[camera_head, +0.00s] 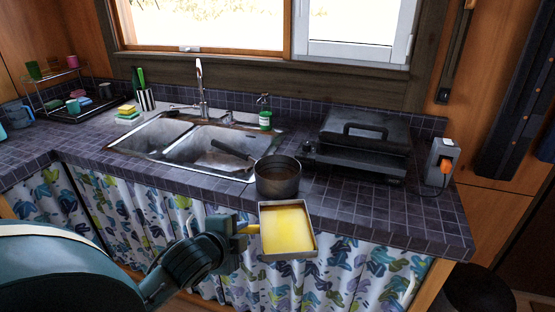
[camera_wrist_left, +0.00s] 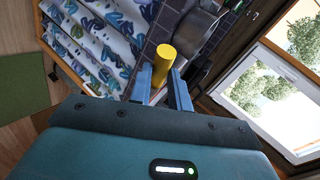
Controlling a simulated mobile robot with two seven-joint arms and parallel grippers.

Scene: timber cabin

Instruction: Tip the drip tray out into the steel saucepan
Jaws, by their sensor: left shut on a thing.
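The drip tray (camera_head: 314,238) is a shallow, pale metal rectangle with yellow contents, in the head view just in front of the counter edge. It looks roughly level. My left gripper (camera_head: 243,230) is shut on its yellow handle at the tray's left side. In the left wrist view the yellow handle (camera_wrist_left: 163,62) stands between my fingers (camera_wrist_left: 162,85); the tray itself is not clear there. The steel saucepan (camera_head: 278,186) stands upright on the counter just beyond the tray, its dark handle pointing back left over the sink. My right gripper is not in view.
A double sink (camera_head: 180,146) lies left of the saucepan, with a green bottle (camera_head: 265,115) behind. A black grill (camera_head: 360,142) stands to the right. A patterned curtain (camera_head: 120,205) hangs below the tiled counter (camera_head: 420,212). The counter's right front is clear.

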